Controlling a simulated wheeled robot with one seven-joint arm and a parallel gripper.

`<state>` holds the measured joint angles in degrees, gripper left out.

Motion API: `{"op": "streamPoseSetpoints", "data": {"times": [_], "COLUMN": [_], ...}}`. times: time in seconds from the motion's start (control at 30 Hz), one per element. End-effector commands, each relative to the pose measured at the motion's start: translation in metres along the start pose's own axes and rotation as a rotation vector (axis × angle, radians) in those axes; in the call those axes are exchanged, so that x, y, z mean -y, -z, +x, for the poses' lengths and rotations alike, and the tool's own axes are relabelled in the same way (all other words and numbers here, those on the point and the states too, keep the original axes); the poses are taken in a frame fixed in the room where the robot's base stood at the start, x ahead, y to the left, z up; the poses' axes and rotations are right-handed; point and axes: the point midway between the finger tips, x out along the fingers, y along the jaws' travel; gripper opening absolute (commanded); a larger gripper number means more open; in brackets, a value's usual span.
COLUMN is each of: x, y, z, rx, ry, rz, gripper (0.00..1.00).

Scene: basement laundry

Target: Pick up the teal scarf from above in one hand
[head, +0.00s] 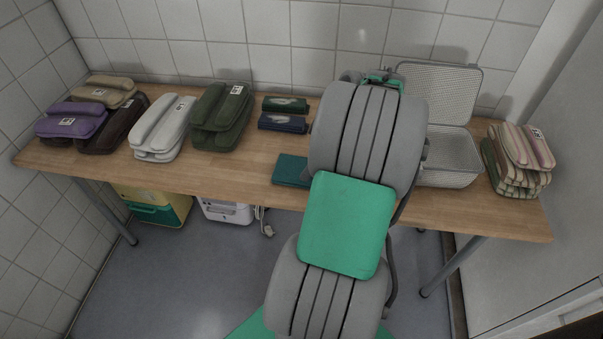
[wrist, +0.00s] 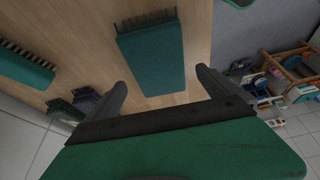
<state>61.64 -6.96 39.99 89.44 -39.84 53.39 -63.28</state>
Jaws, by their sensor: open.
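The teal scarf (head: 291,170) lies folded flat on the wooden table near its front edge, partly covered by my arm in the head view. In the wrist view the teal scarf (wrist: 152,58) is a flat teal block with a dark fringe along one short side. My gripper (wrist: 158,78) is open, with its two dark fingers apart and nothing between them. The scarf shows beyond the fingers, roughly in line with the gap; I see no contact. In the head view my arm hides most of the gripper.
Dark green (head: 286,104) and navy (head: 283,123) folded scarves lie behind it. Another fringed teal piece (wrist: 22,68) shows in the wrist view. Folded stacks stand to the left. A mesh basket (head: 452,178) and striped stack (head: 520,165) stand right. Bare wooden table (head: 240,172) lies left of the scarf.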

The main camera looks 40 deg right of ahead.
Motion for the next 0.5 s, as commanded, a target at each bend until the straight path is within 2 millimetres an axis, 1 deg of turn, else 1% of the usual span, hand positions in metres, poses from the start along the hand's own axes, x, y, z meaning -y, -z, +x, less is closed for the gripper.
{"op": "streamPoseSetpoints", "data": {"times": [0.17,0.3,0.37,0.5], "x": [-0.001,-0.003,-0.003,-0.003], "y": [0.001,0.001,0.001,0.001], "z": [0.024,0.049,0.054,0.054], "rx": [0.001,0.001,0.002,0.002], "ry": [0.002,0.0,-0.001,-0.002], "rz": [0.001,0.001,0.002,0.003], "gripper": [1.0,1.0,1.0,1.0]}}
